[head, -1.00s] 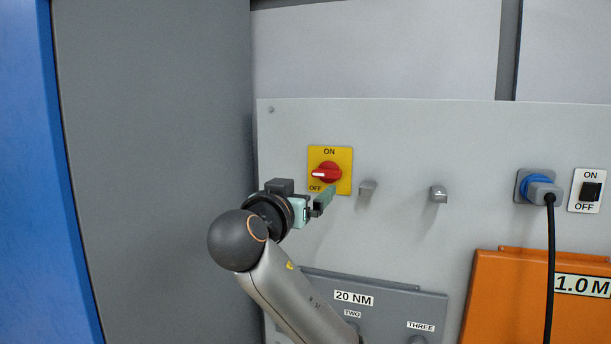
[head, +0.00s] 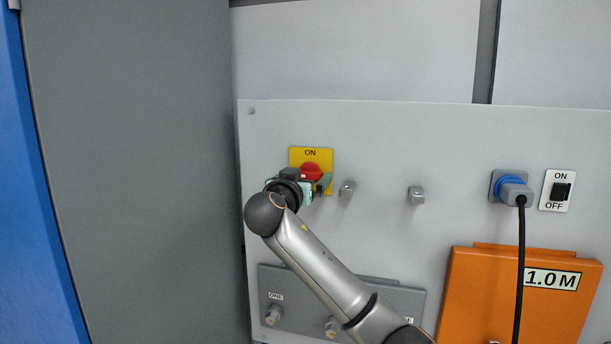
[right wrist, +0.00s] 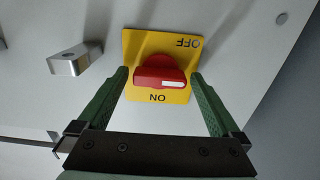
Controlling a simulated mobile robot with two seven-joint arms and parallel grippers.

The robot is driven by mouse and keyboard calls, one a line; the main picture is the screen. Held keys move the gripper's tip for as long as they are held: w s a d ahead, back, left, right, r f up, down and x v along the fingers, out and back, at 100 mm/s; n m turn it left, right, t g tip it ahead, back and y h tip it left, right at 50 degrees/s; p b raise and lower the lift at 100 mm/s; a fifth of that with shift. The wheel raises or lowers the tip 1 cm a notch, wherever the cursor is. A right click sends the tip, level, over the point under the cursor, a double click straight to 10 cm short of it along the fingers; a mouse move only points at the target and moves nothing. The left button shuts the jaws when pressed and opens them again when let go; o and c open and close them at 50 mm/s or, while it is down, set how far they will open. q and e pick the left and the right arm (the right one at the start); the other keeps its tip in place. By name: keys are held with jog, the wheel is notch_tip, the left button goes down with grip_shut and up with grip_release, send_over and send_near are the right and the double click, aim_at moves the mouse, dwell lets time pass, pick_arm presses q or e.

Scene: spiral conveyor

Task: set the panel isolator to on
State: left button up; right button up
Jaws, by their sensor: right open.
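The panel isolator is a red rotary knob (head: 311,171) on a yellow plate (head: 297,155) with ON at the top; the gripper hides the plate's lower part in the head view. In the right wrist view the picture is turned over, with ON below the knob (right wrist: 158,74) and OFF at the plate's upper corner. The knob's white mark points sideways, to the right there. My right gripper (head: 316,186) is at the plate, open, with green fingers (right wrist: 160,78) on either side of the knob. Gaps show between fingers and knob. My left gripper is out of view.
Two metal pegs (head: 347,188) (head: 417,195) stick out to the right. A blue plug with a black cable (head: 515,190) and a black ON/OFF switch (head: 560,191) are farther right. An orange box (head: 480,290) and grey panel (head: 400,299) are below. A grey wall (head: 130,180) stands left.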

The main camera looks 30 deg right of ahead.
jog(key=c, duration=1.2)
jog(key=m+b, duration=1)
jog(key=m, duration=0.4)
jog(key=shift+f, duration=0.15)
jog(key=shift+m, duration=1.8)
